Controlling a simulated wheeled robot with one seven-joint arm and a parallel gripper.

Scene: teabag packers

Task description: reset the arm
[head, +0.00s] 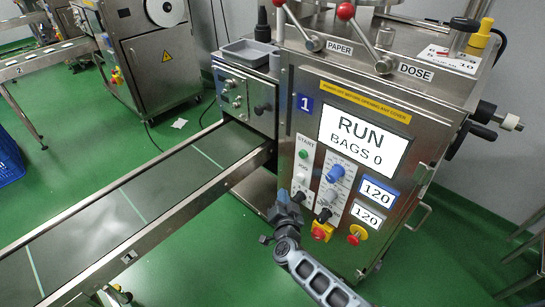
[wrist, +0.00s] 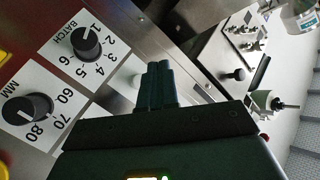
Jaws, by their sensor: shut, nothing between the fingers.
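My gripper (head: 284,197) is in front of the lower left part of the steel packing machine's control panel (head: 395,110), left of the lower black knobs. In the wrist view its closed fingers (wrist: 159,84) stand upright, together and empty. The screen (head: 361,141) reads RUN, BAGS 0. In the wrist view the BATCH knob (wrist: 88,42) and the MM knob (wrist: 27,109) lie left of the fingers. I cannot tell whether the fingers touch the machine.
A conveyor belt (head: 110,215) runs left from the machine. Red-balled PAPER (head: 328,28) and DOSE (head: 365,40) levers stand on top. A red stop button (head: 357,235) is low on the panel. Green floor (head: 205,275) is open in front.

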